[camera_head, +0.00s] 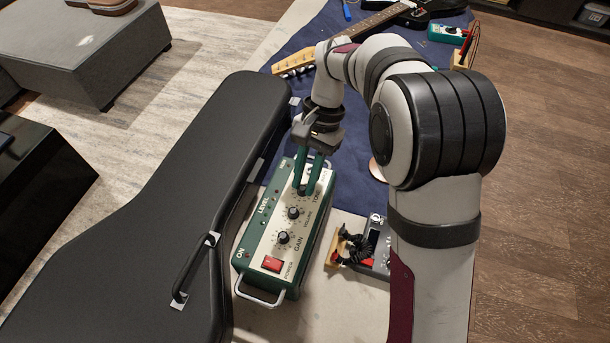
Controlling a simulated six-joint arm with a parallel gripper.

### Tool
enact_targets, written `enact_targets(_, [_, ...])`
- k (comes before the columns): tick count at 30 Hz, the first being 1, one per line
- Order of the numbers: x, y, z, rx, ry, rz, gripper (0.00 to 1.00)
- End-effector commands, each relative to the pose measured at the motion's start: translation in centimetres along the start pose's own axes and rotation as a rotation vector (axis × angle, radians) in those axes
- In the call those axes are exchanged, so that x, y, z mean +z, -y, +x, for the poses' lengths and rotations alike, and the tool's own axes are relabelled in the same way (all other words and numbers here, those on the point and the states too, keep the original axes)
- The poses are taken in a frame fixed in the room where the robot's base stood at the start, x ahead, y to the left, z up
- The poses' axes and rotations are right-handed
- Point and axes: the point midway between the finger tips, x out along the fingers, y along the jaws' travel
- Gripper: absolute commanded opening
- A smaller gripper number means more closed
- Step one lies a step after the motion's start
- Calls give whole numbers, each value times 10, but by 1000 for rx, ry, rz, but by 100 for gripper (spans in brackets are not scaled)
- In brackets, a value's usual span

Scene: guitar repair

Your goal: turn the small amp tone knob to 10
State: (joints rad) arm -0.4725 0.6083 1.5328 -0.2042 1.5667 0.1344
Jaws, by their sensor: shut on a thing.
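The small amp (270,237) is a green box with a cream top panel and metal handles. It stands on the worktable beside a black case. Its panel carries a red power switch (272,264), a gain knob (283,237) and a volume knob (293,213), with their labels. The tone label shows near my gripper's fingertips. My gripper (306,190) points down at the amp with its green fingers shut around the tone knob. The fingers mostly hide that knob, so its pointer and setting cannot be read.
A long black guitar case (150,235) lies close along the amp's left side. A grey pedal (378,243) with a coiled black cable sits to the right. A dark guitar (425,12) and a teal meter (446,34) lie at the far end on the blue cloth (345,190).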

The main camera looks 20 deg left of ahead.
Motion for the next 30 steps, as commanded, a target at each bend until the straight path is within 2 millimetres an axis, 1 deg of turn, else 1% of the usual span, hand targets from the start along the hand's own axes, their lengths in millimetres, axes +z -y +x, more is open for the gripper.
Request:
enact_targets(7, [1,0,1,1,4,0,0])
enact_targets(8, [1,0,1,1,4,0,26])
enact_targets(12, [1,0,0,1,2,-1,52])
enact_targets(13, [1,0,0,1,2,-1,53])
enact_targets(20, [0,0,0,1,1,-1,53])
enact_targets(23, [0,0,-4,0,1,-1,53])
enact_targets(26, [-1,1,-18,-2,-2,-2,53])
enact_targets(29, [-1,1,-45,-2,-3,-1,53])
enact_targets(30, [-1,1,-58,-3,-3,-1,53])
